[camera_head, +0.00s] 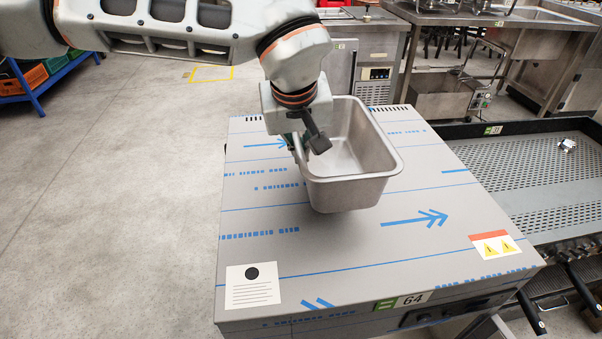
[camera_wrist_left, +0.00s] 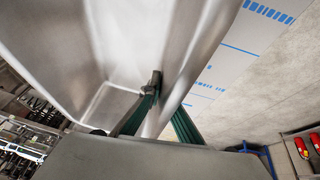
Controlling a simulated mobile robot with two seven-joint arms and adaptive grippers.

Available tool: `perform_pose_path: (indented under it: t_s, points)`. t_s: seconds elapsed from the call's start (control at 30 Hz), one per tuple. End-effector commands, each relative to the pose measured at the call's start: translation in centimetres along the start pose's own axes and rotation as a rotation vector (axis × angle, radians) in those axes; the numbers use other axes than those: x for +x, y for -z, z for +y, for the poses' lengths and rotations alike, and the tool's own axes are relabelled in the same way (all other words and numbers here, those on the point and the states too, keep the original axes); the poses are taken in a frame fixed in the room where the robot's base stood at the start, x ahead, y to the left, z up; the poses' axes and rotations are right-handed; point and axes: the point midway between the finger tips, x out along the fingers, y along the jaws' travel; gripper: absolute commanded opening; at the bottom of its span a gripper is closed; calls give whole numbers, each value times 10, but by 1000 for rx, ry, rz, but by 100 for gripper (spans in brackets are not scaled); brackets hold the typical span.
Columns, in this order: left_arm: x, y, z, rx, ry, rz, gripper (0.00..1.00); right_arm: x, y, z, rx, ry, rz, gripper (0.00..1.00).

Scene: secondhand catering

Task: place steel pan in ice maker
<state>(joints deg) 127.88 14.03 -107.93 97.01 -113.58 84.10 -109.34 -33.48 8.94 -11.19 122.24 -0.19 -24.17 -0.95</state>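The steel pan (camera_head: 347,192) is a deep rectangular container, open side up and slightly tilted. It is over the film-covered top of a steel unit (camera_head: 350,245) marked 64; I cannot tell whether its base touches. My left gripper (camera_head: 304,145) is shut on the pan's left wall at the rim. In the left wrist view the gripper's green fingers (camera_wrist_left: 152,100) straddle the wall of the pan (camera_wrist_left: 135,40). Which appliance is the ice maker is unclear; a steel cabinet with a control panel (camera_head: 374,74) stands behind the unit. My right gripper is out of view.
A perforated black-edged grill table (camera_head: 525,160) stands at the right, close to the unit. Steel benches (camera_head: 470,20) stand at the back right. A blue rack with crates (camera_head: 45,70) is at the far left. The grey floor at left is clear.

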Motion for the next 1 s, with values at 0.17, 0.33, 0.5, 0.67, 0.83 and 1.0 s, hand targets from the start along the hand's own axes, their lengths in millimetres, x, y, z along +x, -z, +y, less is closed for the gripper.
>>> perform_pose_path:
  t_s: [0.17,0.33,0.5,0.67,0.83,1.0]
  points:
    - [13,-5,-1,0,-1,-1,0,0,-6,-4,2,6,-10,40]
    - [41,-16,-5,1,0,-3,0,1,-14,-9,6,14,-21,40]
    - [52,-21,-6,0,-2,2,0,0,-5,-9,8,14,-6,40]
    - [50,-20,-6,0,-2,4,0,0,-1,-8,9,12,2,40]
    - [52,-21,-6,0,-2,4,0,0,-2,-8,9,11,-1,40]
    - [53,-22,-7,0,0,1,21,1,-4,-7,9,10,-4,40]
